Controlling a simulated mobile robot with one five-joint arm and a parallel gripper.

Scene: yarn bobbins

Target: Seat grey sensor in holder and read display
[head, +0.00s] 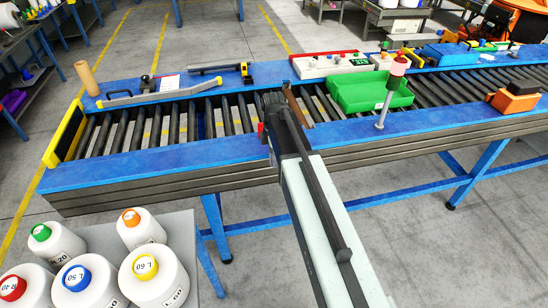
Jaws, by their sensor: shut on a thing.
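My gripper (273,106) is at the far end of my arm, over the roller conveyor just inside its near blue rail. It is shut on a small dark thing that my arm mostly hides. I cannot tell whether this is the grey sensor, and I see no grey sensor clearly elsewhere. A white box with a lit green display (359,62) stands on the far rail, right of my gripper. Its reading is too small to make out. I cannot pick out the holder with certainty.
A green tray (345,107) and a red-topped post (383,118) stand right of my gripper. An orange box (514,103) is farther right. A cardboard tube (87,78) and a grey handle bar (135,99) are at left. Several bobbins (145,232) stand at lower left.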

